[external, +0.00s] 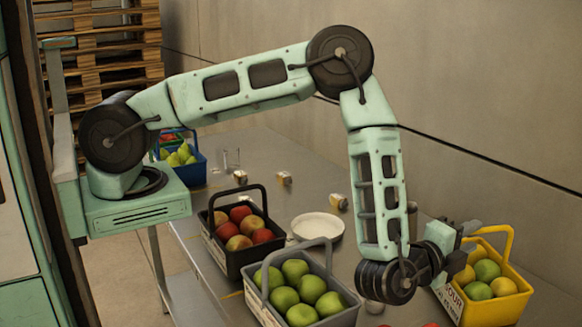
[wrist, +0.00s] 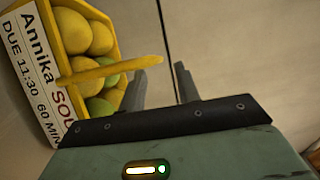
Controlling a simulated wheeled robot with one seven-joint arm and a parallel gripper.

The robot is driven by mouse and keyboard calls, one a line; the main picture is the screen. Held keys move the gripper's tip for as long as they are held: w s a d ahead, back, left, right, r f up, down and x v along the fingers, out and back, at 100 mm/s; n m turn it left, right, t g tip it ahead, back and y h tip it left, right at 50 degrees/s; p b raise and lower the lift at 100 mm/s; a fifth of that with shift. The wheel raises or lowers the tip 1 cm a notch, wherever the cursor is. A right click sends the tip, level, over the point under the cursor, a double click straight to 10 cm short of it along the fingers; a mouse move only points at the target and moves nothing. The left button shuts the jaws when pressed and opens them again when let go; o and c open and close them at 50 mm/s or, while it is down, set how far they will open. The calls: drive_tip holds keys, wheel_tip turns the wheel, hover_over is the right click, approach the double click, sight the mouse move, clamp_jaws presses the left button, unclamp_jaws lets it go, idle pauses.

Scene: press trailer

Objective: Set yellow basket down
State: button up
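The yellow basket (external: 511,303) stands at the right end of the grey table, upright as far as the external view shows, filled with yellow and green fruit. Its handle (external: 497,229) arches up beside my gripper (external: 467,240). In the wrist view the basket (wrist: 118,42) is at upper left with its white label (wrist: 38,75) facing the camera. The yellow handle (wrist: 105,71) ends just past the fingertips. My gripper (wrist: 160,80) is open, with a clear gap between its fingers and nothing visibly clamped. Contact between handle and fingers is unclear.
A grey basket of green apples (external: 338,313) and a black basket of red apples (external: 230,265) stand to the left. A white plate (external: 318,227), small jars (external: 338,201) and a blue basket (external: 194,172) are farther back. A wall (external: 500,110) runs behind the table.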

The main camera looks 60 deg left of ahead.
drive_tip(key=s+b, duration=0.2)
drive_tip(key=s, duration=0.5)
drive_tip(key=shift+s, duration=0.25)
